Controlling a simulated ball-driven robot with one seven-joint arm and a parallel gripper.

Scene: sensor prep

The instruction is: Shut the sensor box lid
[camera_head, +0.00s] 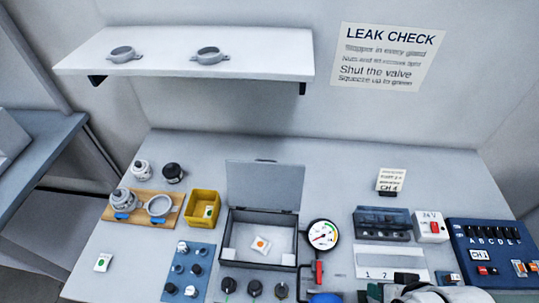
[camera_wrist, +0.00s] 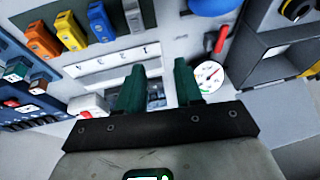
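The sensor box (camera_head: 290,262) is an open grey box near the middle of the bench in the head view. Its lid (camera_head: 265,188) stands up at the back edge, roughly upright. A white packet with an orange dot (camera_head: 261,245) lies inside. In the wrist view part of the sensor box (camera_wrist: 262,58) shows at the upper right. My gripper (camera_wrist: 159,66) has its two green fingers spread apart with nothing seen between them. It is to the right of the box in the head view, apart from the lid; part of it shows at the bottom edge.
A pressure gauge (camera_head: 323,234) with a red-handled valve (camera_head: 318,272) stands right beside the box. A yellow bin (camera_head: 203,208) is to its left. Several dark knobs (camera_head: 254,288) are in front. A shelf (camera_head: 190,52) hangs above the bench's back.

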